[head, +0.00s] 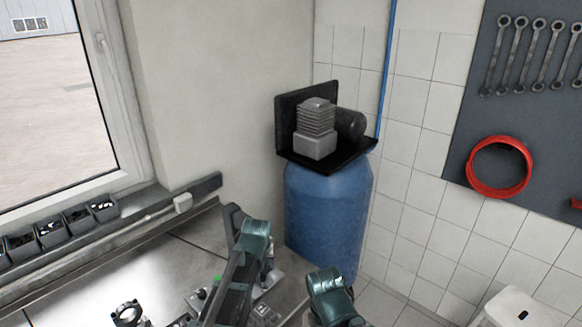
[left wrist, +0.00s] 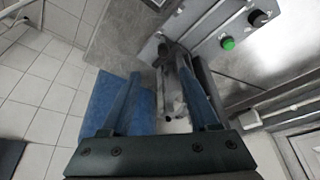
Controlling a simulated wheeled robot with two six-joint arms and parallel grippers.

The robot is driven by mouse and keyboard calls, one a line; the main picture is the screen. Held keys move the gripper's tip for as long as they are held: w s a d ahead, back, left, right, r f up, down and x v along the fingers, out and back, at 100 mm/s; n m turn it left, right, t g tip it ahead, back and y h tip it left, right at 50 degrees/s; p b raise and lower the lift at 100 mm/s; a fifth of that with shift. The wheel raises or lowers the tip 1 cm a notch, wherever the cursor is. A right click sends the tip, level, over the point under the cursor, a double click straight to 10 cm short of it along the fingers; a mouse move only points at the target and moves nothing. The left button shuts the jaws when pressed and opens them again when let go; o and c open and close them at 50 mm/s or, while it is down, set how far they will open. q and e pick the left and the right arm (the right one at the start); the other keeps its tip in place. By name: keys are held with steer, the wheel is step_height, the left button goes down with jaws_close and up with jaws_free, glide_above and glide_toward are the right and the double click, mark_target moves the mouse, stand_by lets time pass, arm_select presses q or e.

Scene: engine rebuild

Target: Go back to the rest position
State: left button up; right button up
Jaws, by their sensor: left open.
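My left gripper (left wrist: 158,74) shows in the left wrist view with its two fingers spread apart. I see nothing held between them. Past the fingertips lies a grey metal device beside a control box (left wrist: 212,50) with a green and a black button. In the head view, parts of my arms reach up from the bottom over the workbench (head: 185,255). I cannot make out either set of fingertips there, and my right gripper is not visible.
A blue compressor tank (head: 325,215) stands at the bench's right end; its blue side also shows in the left wrist view (left wrist: 105,98). Small parts bins (head: 50,232) line the window wall. A dark ring-shaped part (head: 128,313) sits on the bench. A white stool (head: 518,308) stands lower right.

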arm_select(q)
steer(key=s+d+f+m+g+b, duration=0.1)
steer(key=s+d+f+b, duration=0.1)
steer(key=s, duration=0.5)
steer(key=s+d+f+m+g+b, duration=0.2)
steer(key=s+d+f+b, duration=0.1)
steer(key=s+f, duration=0.3)
steer(key=s+d+f+m+g+b, duration=0.1)
steer(key=s+d+f+m+b, duration=0.1)
steer(key=s, duration=0.8)
step_height(320, 180, down, 2)
steer(key=d+b, duration=0.1)
steer(key=b, duration=0.2)
steer(key=shift+s+f+g+y, duration=0.2)
steer(key=shift+s+g+y, duration=0.05)
steer(key=shift+g+y, duration=0.05)
